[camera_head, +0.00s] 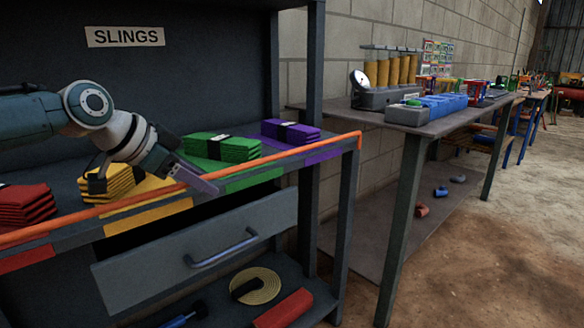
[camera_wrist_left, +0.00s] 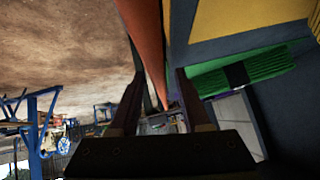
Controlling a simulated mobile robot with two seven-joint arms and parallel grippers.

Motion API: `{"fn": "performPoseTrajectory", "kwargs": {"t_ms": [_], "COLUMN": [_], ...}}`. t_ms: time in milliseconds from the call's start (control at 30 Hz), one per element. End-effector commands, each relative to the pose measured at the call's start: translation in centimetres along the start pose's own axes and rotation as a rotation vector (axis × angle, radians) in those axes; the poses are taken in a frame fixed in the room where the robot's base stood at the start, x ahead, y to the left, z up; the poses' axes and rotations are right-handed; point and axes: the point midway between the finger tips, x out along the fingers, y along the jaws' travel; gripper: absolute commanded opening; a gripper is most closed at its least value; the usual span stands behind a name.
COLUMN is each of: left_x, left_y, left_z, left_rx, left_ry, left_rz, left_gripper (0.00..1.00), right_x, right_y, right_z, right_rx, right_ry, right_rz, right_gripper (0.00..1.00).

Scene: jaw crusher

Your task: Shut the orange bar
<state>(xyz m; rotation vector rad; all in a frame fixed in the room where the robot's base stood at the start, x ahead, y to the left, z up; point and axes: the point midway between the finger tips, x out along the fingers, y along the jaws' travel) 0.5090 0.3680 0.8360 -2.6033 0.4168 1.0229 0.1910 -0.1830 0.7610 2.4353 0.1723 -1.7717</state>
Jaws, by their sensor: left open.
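The orange bar (camera_head: 270,155) runs along the front edge of the slings shelf, from the left picture edge to the shelf's right front corner. My left gripper (camera_head: 197,180) is at the bar near its middle, with a finger showing in front of it. In the left wrist view the bar (camera_wrist_left: 147,35) runs down into the gap between the two open fingers (camera_wrist_left: 160,98). The gripper is open; I cannot tell whether a finger touches the bar. My right gripper is not in view.
Red (camera_head: 24,205), yellow (camera_head: 107,184), green (camera_head: 222,147) and purple (camera_head: 290,132) slings lie on the shelf behind the bar. A grey drawer (camera_head: 150,272) below stands partly open. A workbench (camera_head: 440,124) stands to the right, with open floor in front.

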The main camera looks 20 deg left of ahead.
Motion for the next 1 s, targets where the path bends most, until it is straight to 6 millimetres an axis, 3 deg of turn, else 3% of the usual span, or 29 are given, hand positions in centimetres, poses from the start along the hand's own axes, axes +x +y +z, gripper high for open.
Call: {"fn": "performPoseTrajectory", "kwargs": {"t_ms": [533,700,1000], "left_x": [-8.6,-9.6,-9.7], "left_y": [-0.1,0.0,0.0], "left_z": [0.1,0.0,0.0], "left_rx": [0.002,0.000,-0.001], "left_ry": [-0.005,-0.003,-0.001], "left_rz": [-0.001,0.000,0.000], "left_gripper": [0.47,0.47,0.47], "right_x": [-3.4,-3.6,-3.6], "right_y": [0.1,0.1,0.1], "right_z": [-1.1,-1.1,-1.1], "right_rx": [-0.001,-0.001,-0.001], "right_ry": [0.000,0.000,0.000], "right_rz": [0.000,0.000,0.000], "right_gripper": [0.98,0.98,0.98]}}
